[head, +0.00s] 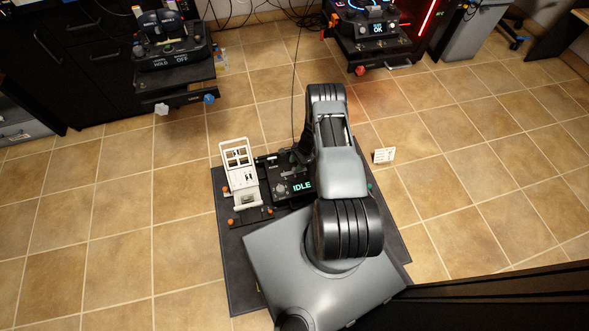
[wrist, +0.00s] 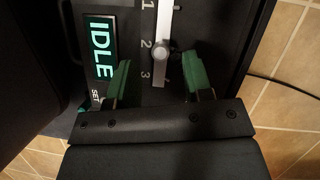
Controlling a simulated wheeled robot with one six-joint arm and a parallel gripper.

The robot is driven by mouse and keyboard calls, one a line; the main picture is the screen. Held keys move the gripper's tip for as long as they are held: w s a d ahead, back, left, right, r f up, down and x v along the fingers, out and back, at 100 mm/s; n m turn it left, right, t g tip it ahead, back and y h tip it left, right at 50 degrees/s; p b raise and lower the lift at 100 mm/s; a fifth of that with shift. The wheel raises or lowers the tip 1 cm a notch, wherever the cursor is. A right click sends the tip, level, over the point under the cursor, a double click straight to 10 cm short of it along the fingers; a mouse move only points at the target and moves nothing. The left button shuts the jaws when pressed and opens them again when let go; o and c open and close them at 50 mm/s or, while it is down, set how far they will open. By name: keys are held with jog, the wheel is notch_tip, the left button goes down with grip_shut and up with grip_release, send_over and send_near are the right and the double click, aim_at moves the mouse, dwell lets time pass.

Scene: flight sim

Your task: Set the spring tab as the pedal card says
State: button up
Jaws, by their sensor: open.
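The spring tab appears to be the round grey knob (wrist: 161,54) on a pale vertical strip beside the marks 1, 2 and 3 in the wrist view. It sits closest to the 2, slightly toward the 3. My gripper (wrist: 158,74) is open, its green fingers on either side of the strip, just below the knob; I cannot tell if they touch anything. The pedal unit (head: 290,190) reads IDLE in the head view, partly hidden by my arm. A small white card (head: 384,155) stands right of my arm, its print too small to read.
A white pedal frame (head: 239,170) stands left of the unit on a dark mat (head: 240,270). Consoles stand at the back left (head: 170,55) and back right (head: 372,30). A black cable runs back from the unit.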

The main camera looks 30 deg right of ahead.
aim_at(294, 169)
jog(key=shift+b+x, duration=0.35)
jog(key=shift+x, duration=1.1)
grip_shut()
